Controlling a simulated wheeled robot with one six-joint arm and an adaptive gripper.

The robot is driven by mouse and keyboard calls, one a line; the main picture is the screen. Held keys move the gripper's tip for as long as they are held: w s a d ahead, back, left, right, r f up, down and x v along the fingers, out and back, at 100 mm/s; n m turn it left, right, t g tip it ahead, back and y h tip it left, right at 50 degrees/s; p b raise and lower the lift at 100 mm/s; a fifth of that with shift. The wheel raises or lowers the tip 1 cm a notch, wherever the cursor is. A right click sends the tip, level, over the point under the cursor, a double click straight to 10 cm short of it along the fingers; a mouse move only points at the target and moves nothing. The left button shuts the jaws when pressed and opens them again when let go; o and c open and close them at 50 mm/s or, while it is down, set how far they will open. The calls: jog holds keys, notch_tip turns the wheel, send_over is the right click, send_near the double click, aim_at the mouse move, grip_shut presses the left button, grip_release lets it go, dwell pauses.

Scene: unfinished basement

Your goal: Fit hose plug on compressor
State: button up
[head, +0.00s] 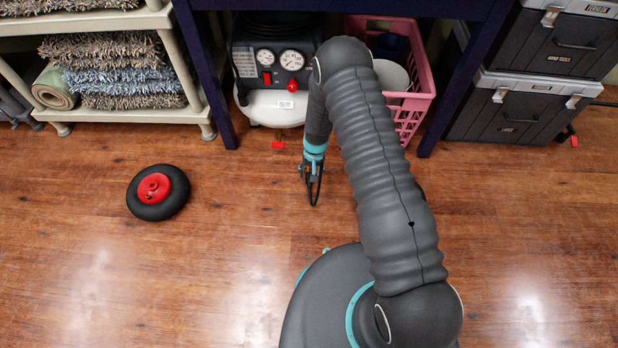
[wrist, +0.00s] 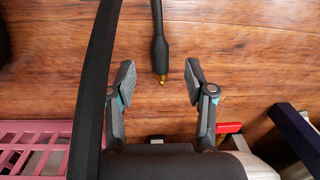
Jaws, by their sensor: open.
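The compressor (head: 262,105) stands under the dark blue table, with a white tank, two round gauges, a red switch and a red knob on its front. The hose plug (wrist: 160,58) shows in the wrist view as a thick black sleeve with a brass tip on a thin black hose. Its tip points toward my gripper (wrist: 158,80), between and slightly beyond the fingertips, with gaps on both sides. My gripper is open and empty. In the head view my gripper (head: 312,185) hangs low in front of the compressor; the plug is not clear there.
A pink crate (head: 425,85) stands right of the compressor, between it and a blue table leg (head: 440,115). A black wheel with a red hub (head: 158,192) lies on the floor at left. Grey cases (head: 515,105) stand at right, a shelf (head: 130,115) at left.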

aim_at(309, 184)
jog(key=shift+s+a+f, duration=0.1)
jog(key=shift+a+f, duration=0.05)
jog(key=shift+f, duration=1.65)
jog(key=shift+s+a+f, duration=0.1)
jog(key=shift+f, duration=1.7)
grip_shut()
